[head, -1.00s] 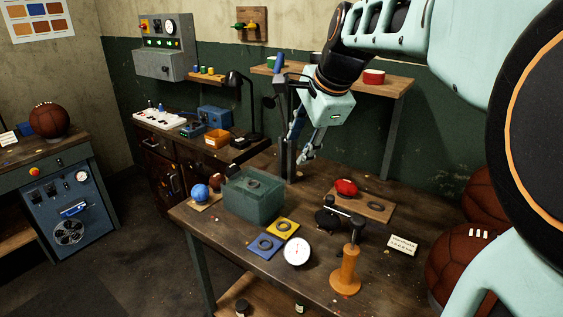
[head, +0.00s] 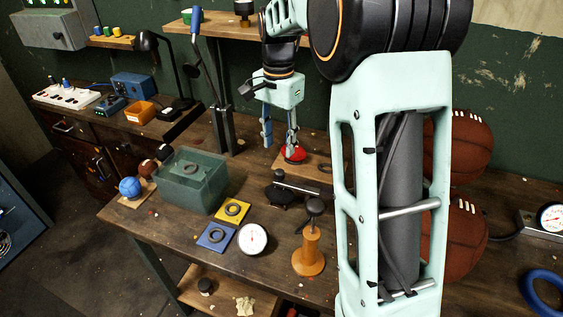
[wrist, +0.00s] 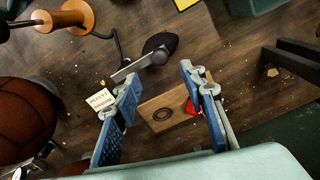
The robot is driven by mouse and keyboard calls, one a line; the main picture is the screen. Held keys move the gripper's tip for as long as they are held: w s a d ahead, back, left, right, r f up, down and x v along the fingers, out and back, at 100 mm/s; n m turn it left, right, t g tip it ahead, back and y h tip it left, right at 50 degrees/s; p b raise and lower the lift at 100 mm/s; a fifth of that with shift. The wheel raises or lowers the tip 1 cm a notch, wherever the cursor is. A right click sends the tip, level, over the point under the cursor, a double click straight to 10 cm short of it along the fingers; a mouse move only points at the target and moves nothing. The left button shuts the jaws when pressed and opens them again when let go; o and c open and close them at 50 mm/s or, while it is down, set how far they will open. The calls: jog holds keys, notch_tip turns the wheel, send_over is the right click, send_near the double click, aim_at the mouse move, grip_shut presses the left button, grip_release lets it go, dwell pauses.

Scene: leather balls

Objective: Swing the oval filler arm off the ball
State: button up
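A small red oval ball (head: 297,152) sits on a wooden board beside a dark ring. In the wrist view the red ball (wrist: 190,108) is partly covered by a finger. In front of the board is a grey bar with dark ends (head: 300,185), which I take for the filler arm, over a black oval piece (head: 279,197). In the wrist view the bar (wrist: 133,68) reaches towards the black oval piece (wrist: 160,43). I cannot tell what joins them. My gripper (head: 279,143) points down above the board, open and empty; its fingers (wrist: 159,78) are wide apart in the wrist view.
An orange stand (head: 308,255) and a white dial (head: 253,239) stand nearer the front. A green bin (head: 190,185) and a dark post with a blue-handled lever (head: 222,130) are to the left. Large brown balls (head: 467,235) are at right, partly behind my arm.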

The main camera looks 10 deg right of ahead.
aim_at(279, 171)
notch_tip(279, 171, down, 9)
dwell(0.3)
jog(key=shift+c, duration=0.4)
grip_shut()
